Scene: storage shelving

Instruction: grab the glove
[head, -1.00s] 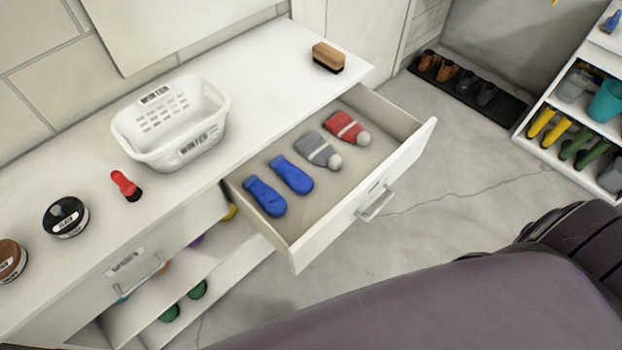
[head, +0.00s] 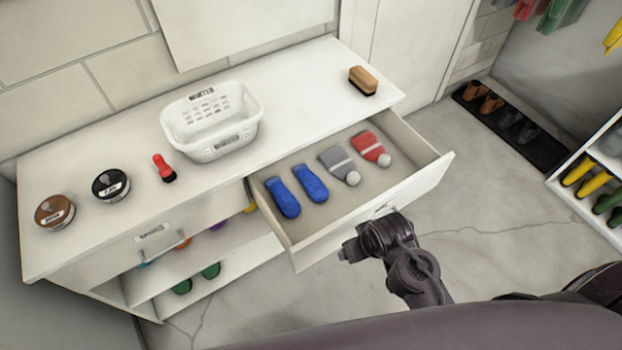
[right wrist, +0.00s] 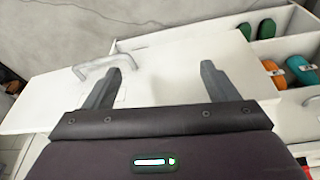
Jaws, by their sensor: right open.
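Two blue gloves lie side by side in the open drawer (head: 437,172), the left glove (head: 283,198) and the right glove (head: 310,183) in the head view. My right gripper shows in the right wrist view (right wrist: 163,70), with its two fingers apart and nothing between them. In the head view my right arm is outside the drawer, by its front and near the handle. The gloves do not show in the right wrist view. My left gripper is out of view.
A grey hat (head: 339,165) and a red hat (head: 370,148) lie beside the gloves. A white basket (head: 212,151), brush (head: 363,80) and tins stand on the cabinet top (head: 300,105). The drawer handle (right wrist: 98,67) is close to my right gripper.

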